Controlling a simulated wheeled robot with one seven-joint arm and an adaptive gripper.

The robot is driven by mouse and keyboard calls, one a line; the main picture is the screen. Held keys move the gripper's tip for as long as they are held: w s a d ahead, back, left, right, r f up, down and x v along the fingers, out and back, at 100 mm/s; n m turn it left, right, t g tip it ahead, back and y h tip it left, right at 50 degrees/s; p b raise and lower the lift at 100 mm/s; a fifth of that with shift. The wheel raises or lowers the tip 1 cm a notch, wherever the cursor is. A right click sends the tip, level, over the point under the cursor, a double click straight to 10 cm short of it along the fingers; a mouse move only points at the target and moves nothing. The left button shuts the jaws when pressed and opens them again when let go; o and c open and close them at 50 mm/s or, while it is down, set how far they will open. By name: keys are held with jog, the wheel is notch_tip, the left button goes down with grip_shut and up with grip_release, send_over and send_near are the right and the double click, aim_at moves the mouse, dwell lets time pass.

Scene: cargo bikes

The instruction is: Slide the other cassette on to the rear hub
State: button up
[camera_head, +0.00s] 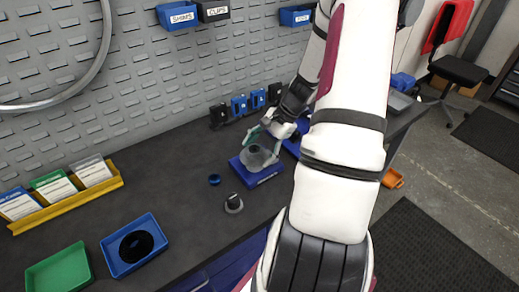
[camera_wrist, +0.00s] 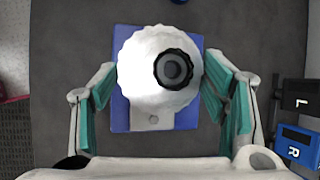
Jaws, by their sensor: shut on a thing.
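A silver-grey cassette (camera_head: 256,158) with a scalloped edge sits between the teal pads of my gripper (camera_head: 264,144). In the wrist view the cassette (camera_wrist: 140,85) shows as a pale toothed disc with a dark ring right of its middle. My gripper (camera_wrist: 160,92) is shut on it, with one pad at each side. A blue square block (camera_head: 264,176) lies under the cassette; I cannot tell whether they touch. A grey round piece with a black upright top (camera_head: 233,203) stands on the bench to the left; I cannot tell if it is the rear hub.
A small blue ring (camera_head: 214,180) lies left of the block. A blue tray (camera_head: 112,258) holds a black disc, beside a green tray (camera_head: 62,270). Black and blue holders (camera_head: 240,106) stand along the pegboard. The bench between the yellow card rack (camera_head: 68,201) and block is mostly clear.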

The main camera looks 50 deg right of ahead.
jog(key=o, duration=1.9)
jog(key=shift+o, duration=0.2)
jog(key=v, duration=1.2)
